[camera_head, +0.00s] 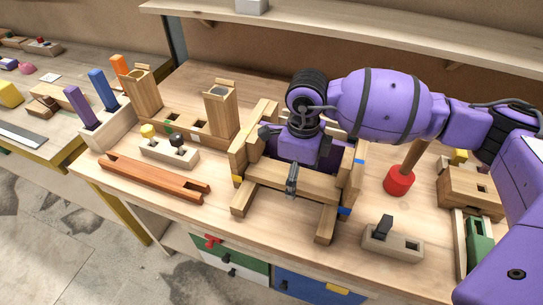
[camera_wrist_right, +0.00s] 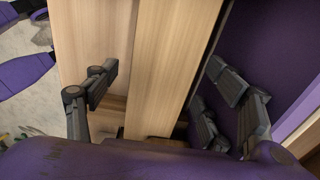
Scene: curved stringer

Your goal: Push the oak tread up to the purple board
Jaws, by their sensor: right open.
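The oak tread (camera_wrist_right: 172,60) is a pale board lying across the wooden stair frame; its front also shows in the head view (camera_head: 315,188). The purple board (camera_wrist_right: 275,55) stands along the tread's right side in the wrist view, with a dark narrow gap between them. My right gripper (camera_wrist_right: 165,105) is open and straddles the tread: one finger is on the tread's left, the other on its right, in front of the purple board. In the head view my right gripper (camera_head: 292,178) comes down over the frame, and its body hides most of the purple board. My left gripper is not seen.
A reddish beam (camera_head: 155,180) and a block with knobs (camera_head: 168,150) lie left of the frame. A red-based mallet (camera_head: 399,181) and a wooden plane (camera_head: 392,241) stand to the right. The shelf (camera_head: 380,30) spans the back. Some bench top in front is bare.

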